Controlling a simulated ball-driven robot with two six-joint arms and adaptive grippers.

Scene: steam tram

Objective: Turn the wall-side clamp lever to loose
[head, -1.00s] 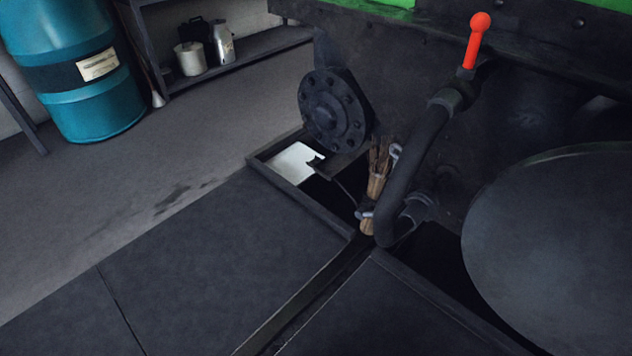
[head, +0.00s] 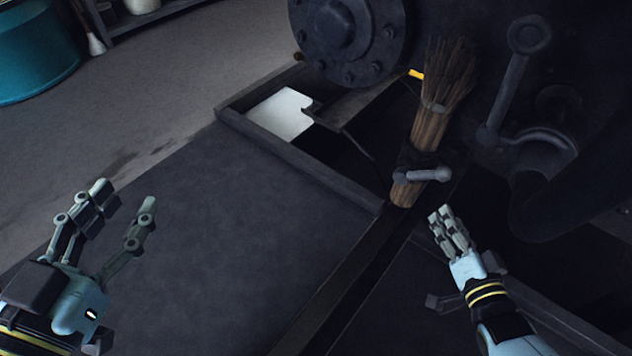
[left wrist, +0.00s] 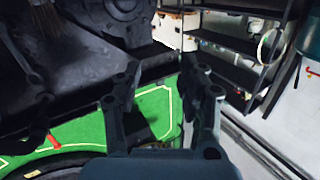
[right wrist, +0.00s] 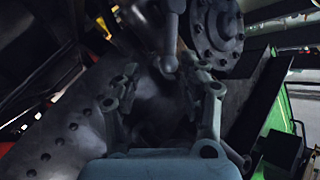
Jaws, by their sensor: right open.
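A short grey lever with a rounded end (head: 424,175) sits across the lower part of a brush-like bundle (head: 430,120) in the head view. A longer dark lever (head: 512,85) with a round head stands to its right; I cannot tell which is the wall-side one. My right gripper (head: 443,216) is open, just below and right of the short lever, apart from it. In the right wrist view a round-ended lever (right wrist: 167,62) shows between and beyond the spread fingers (right wrist: 165,85). My left gripper (head: 126,198) is open and empty over the floor plates at left.
A bolted round flange (head: 347,38) is behind the bundle. A thick dark pipe (head: 580,190) is at right. A teal drum (head: 35,55) stands far left. The floor plates are clear.

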